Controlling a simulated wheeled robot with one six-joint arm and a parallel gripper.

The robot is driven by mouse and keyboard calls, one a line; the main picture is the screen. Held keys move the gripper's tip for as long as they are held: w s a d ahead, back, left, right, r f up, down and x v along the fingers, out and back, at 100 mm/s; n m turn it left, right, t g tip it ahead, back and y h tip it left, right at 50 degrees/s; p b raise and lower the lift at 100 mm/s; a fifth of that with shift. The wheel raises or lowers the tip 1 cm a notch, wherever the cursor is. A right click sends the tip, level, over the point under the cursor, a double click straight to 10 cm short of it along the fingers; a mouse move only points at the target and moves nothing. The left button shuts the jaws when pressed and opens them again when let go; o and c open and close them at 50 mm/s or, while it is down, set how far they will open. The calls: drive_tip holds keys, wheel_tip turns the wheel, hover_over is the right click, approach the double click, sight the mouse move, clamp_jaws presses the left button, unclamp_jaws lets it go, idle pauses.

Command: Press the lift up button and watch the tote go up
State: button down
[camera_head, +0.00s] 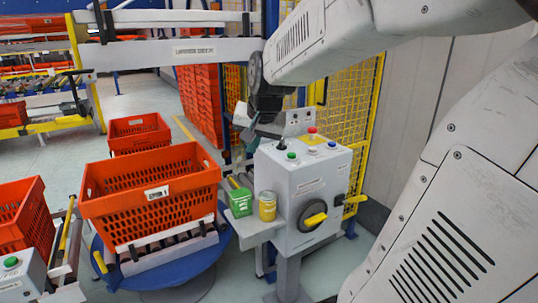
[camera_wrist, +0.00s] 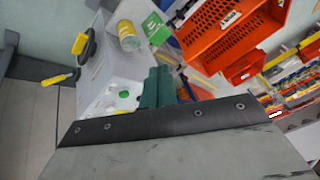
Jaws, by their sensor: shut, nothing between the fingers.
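A grey control box (camera_head: 308,185) stands at centre right in the head view. Its top carries a green button (camera_head: 291,155), a black knob (camera_head: 281,144), a red button (camera_head: 312,129) and a blue button (camera_head: 332,144); the labels are too small to read. An orange tote (camera_head: 150,195) sits on rollers over a round blue base (camera_head: 185,283), left of the box. My gripper (camera_head: 250,135) is shut and empty at the box's back left corner. In the wrist view my gripper (camera_wrist: 158,72) points beside the box top, near a green button (camera_wrist: 124,93). I cannot tell whether it touches anything.
A green container (camera_head: 240,203) and a yellow jar (camera_head: 267,206) stand on a shelf on the box's left side. A yellow-handled switch (camera_head: 315,219) sticks out of its front. More orange totes (camera_head: 139,133) stand behind. A yellow mesh fence (camera_head: 350,105) is at the back right.

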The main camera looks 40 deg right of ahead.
drive_tip(key=w+d+m+t+h, duration=0.15)
drive_tip(key=w+d+m, duration=0.25)
drive_tip(key=d, duration=0.7)
drive_tip(key=m+h, duration=0.2)
drive_tip(key=m, duration=0.1)
hover_over(292, 155)
drive_tip(key=shift+s+r, duration=0.1)
drive_tip(key=shift+r, duration=0.15)
drive_tip(key=shift+f, duration=0.1)
drive_tip(key=shift+f, duration=4.3)
drive_tip(key=shift+f, duration=0.15)
drive_tip(key=shift+f, duration=0.3)
